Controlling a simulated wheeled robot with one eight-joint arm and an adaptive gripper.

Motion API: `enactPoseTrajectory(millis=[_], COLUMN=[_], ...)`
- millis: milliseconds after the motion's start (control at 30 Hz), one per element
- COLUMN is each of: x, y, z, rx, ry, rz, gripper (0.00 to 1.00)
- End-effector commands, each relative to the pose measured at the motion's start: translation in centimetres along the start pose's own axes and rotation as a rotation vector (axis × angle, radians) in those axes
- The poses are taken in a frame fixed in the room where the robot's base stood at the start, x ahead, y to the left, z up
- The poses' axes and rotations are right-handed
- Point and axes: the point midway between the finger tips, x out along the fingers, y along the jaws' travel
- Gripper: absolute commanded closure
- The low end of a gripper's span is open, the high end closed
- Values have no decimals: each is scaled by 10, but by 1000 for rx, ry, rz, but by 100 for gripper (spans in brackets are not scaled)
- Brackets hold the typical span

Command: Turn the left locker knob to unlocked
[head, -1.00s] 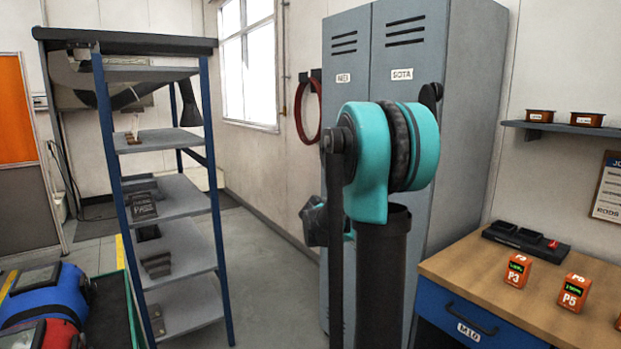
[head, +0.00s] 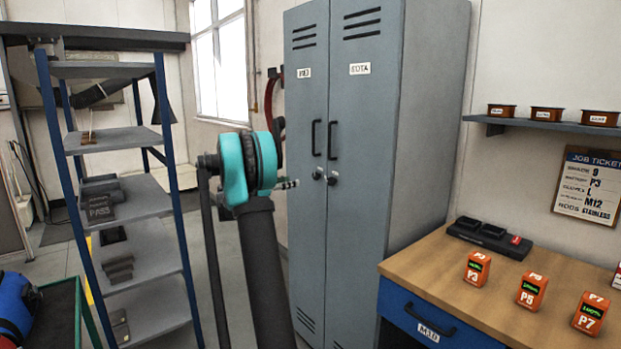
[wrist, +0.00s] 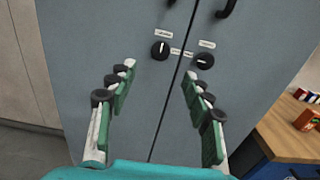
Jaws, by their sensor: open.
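The grey locker (head: 350,60) has two doors, and its left knob (head: 317,173) sits low on the left door beside the seam. In the wrist view the left knob (wrist: 160,51) is dark and round, with a white pointer line standing roughly upright. The right knob (wrist: 204,61) has its pointer lying roughly sideways; it also shows in the head view (head: 332,178). My gripper (wrist: 159,72) is open and empty, its fingers reaching toward the doors with the left knob ahead between them. Contact with the knob is not visible. In the head view my gripper (head: 290,184) is partly hidden behind my arm.
Two black door handles (head: 323,138) are above the knobs. A workbench (head: 430,262) with orange battery packs (head: 531,291) and a charger (head: 489,238) stands right of the locker. A shelf rack (head: 130,205) stands at left. A red hose (head: 272,95) hangs on the wall behind my arm.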

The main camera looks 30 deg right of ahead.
Motion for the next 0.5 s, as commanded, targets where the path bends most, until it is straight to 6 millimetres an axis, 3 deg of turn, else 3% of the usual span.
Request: enactPoseTrajectory(millis=[500], x=[100], y=[-1], z=[-1], rx=[1], ry=[1], rz=[-2], gripper=[50])
